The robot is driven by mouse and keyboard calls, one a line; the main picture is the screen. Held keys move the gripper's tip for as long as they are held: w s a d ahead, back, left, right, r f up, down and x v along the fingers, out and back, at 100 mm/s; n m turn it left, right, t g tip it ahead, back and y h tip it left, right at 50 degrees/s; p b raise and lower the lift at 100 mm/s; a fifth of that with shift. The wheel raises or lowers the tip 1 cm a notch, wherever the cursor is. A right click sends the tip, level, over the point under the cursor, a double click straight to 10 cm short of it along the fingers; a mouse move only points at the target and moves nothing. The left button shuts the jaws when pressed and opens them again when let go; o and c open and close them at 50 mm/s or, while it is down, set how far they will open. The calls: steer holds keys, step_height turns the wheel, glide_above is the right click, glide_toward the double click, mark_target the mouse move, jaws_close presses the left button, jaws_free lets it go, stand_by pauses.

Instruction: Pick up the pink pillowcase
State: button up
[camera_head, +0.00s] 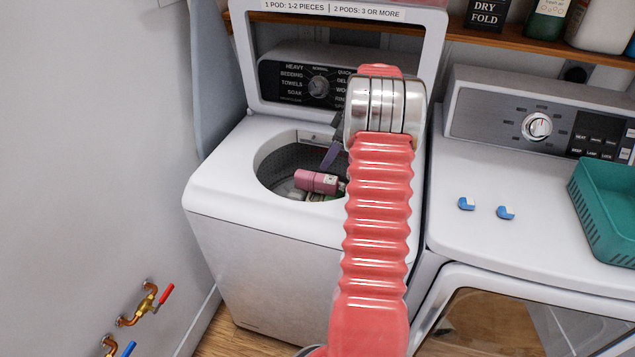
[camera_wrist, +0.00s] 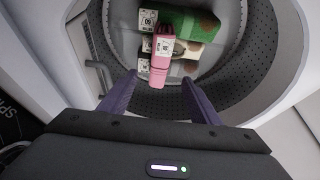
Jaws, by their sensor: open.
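The pink pillowcase (camera_head: 316,181) is a rolled bundle with a white label tag, lying inside the open tub of the top-load washer (camera_head: 235,190). In the wrist view the pillowcase (camera_wrist: 161,50) stretches from the middle of the drum (camera_wrist: 240,75) toward my fingers. My gripper (camera_wrist: 159,79) is open, with its purple fingers to the left and right of the pillowcase's near end. I cannot tell how deep the fingers reach or whether they touch it. In the head view my arm hides most of the gripper; a purple finger shows above the tub opening.
A green cloth (camera_wrist: 198,25) and pale and dark tagged bundles lie beside the pillowcase in the drum. The washer lid (camera_head: 240,60) stands open. The dryer (camera_head: 475,235), right, carries two blue-and-white pods and a teal basket (camera_head: 597,205). Taps (camera_head: 148,300) project from the left wall.

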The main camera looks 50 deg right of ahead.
mark_target(318, 175)
steer(key=x, duration=0.7)
steer(key=shift+w+a+f, duration=0.1)
steer(key=shift+f, duration=0.15)
steer(key=shift+x, duration=2.6)
steer(key=shift+c, duration=0.4)
steer(key=c, duration=1.1)
steer(key=shift+r, duration=0.15)
step_height(318, 175, up, 10)
steer(key=shift+f, duration=0.1)
